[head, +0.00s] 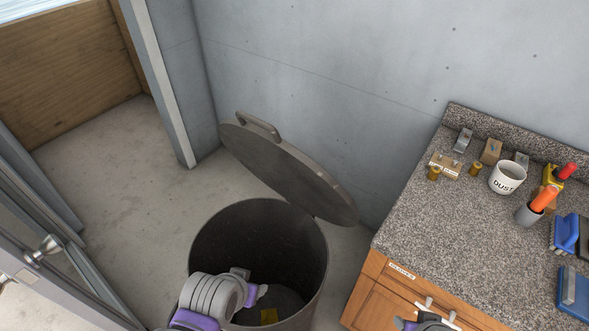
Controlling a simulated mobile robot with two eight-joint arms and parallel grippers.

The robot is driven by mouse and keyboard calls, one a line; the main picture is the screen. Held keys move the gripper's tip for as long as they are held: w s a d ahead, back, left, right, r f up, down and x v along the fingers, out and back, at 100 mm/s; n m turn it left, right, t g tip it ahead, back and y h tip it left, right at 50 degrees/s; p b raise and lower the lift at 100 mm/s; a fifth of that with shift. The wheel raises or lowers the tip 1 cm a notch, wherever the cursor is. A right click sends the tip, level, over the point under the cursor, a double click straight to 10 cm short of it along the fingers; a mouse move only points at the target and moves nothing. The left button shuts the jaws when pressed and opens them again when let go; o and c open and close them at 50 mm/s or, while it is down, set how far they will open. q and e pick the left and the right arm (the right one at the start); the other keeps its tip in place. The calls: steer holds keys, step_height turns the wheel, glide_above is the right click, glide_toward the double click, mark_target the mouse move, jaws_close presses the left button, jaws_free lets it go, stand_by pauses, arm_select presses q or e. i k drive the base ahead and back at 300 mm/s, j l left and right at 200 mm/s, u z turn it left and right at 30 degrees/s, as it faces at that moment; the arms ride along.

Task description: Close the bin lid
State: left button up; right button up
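The bin (198,240) is a dark, round, open-topped container on the floor at the lower middle of the head view. Its round lid (285,172) is raised, tilted up behind the rim near the wall, with a handle (258,124) on its upper left edge. My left gripper (252,286) is over the bin's opening, in front of and below the lid and apart from it. Its finger gap is not clear. My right gripper (427,322) is at the bottom edge by the cabinet front, only partly in view.
A granite counter (425,215) over a wooden cabinet (378,292) stands right of the bin, carrying a white mug (507,178), an orange-handled tool (544,198) and small items. A concrete wall (330,80) is behind. A glass-paned door (60,265) is at left. Open floor (120,180) lies between.

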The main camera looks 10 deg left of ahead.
mark_target(260, 147)
steer(key=k+l, duration=1.3)
steer(key=k, duration=0.25)
